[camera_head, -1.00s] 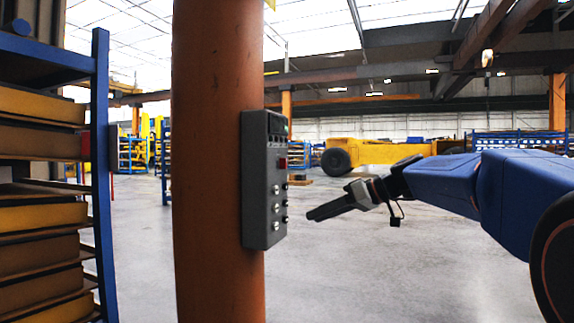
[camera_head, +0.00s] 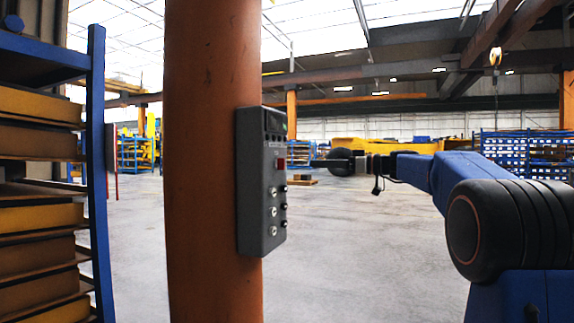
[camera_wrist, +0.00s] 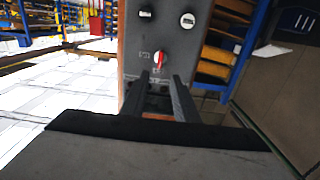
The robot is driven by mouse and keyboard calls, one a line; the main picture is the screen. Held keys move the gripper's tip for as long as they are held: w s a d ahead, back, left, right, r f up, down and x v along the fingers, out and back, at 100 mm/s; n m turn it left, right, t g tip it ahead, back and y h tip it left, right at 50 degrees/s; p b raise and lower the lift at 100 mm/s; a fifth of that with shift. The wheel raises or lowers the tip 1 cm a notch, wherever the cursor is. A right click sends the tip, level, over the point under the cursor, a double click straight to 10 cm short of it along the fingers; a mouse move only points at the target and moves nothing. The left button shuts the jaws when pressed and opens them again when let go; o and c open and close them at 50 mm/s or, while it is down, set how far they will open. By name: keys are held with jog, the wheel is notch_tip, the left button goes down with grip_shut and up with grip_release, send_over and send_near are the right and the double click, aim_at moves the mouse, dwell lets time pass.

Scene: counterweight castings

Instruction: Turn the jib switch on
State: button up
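A dark grey control box (camera_head: 255,205) is fixed to an orange column. Its face, seen at a steep angle, carries a red part (camera_head: 281,163), several pale round switches and black knobs. I cannot read which is the jib switch. My gripper (camera_head: 318,162) points left at the box, at about the red part's height. In the wrist view its two fingers (camera_wrist: 161,78) are apart with nothing between them, below the red-and-white knob.
The orange column (camera_head: 212,280) stands directly behind the box. A blue rack (camera_head: 97,180) with yellow and brown castings is at the left. The floor (camera_head: 370,250) right of the column is clear. A yellow machine (camera_head: 390,148) stands far back.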

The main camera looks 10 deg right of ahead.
aim_at(280, 164)
jog(key=x, duration=1.2)
jog(key=shift+w+a, duration=0.15)
jog(key=shift+a, duration=0.15)
grip_shut()
